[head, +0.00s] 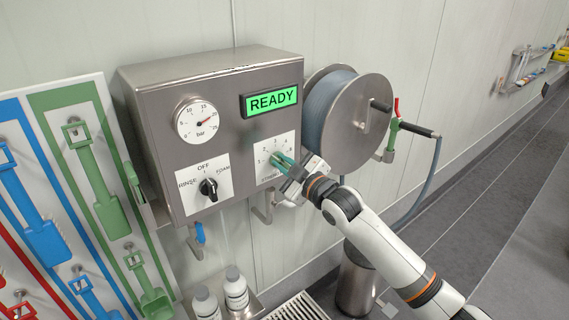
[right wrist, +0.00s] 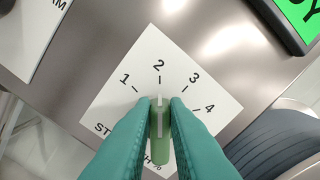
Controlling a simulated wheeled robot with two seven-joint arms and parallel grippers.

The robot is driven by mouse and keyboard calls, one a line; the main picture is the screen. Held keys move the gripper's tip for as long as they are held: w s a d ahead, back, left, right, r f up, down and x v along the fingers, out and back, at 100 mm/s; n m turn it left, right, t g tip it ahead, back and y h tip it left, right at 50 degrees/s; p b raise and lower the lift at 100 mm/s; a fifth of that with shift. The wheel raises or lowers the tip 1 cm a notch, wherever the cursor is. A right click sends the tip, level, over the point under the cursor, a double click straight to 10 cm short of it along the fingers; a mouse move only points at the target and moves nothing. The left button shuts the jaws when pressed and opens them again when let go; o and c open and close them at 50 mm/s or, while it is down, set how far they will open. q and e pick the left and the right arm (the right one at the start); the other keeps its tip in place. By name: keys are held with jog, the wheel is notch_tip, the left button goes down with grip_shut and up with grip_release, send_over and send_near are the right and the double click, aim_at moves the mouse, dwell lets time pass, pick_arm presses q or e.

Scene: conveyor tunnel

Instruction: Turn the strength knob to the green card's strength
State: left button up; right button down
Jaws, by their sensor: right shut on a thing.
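The strength knob (right wrist: 160,145) is green with a white pointer line, on a white plate (right wrist: 207,78) marked 1, 2, 3, 4. In the right wrist view its line points at the 2 mark. The plate also shows in the head view (head: 284,146), on the front of the steel box. My right gripper (right wrist: 160,108) is shut on the knob, one teal finger on each side; it also shows in the head view (head: 280,163), hiding the knob there. My left gripper is not in view. I cannot make out a green card in either view.
The steel box (head: 190,90) carries a gauge (head: 196,120), a lit READY display (head: 271,102) and a black mode knob (head: 208,187) pointing near OFF. A hose reel (head: 372,125) stands close at right. Colored tool boards (head: 75,97) hang at left. Bottles (head: 235,288) stand below.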

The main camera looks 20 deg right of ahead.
dwell(0.3)
jog(key=c, duration=1.4)
grip_release()
jog(key=shift+c, duration=0.2)
jog(key=b+v, duration=0.3)
jog(key=v, duration=0.9)
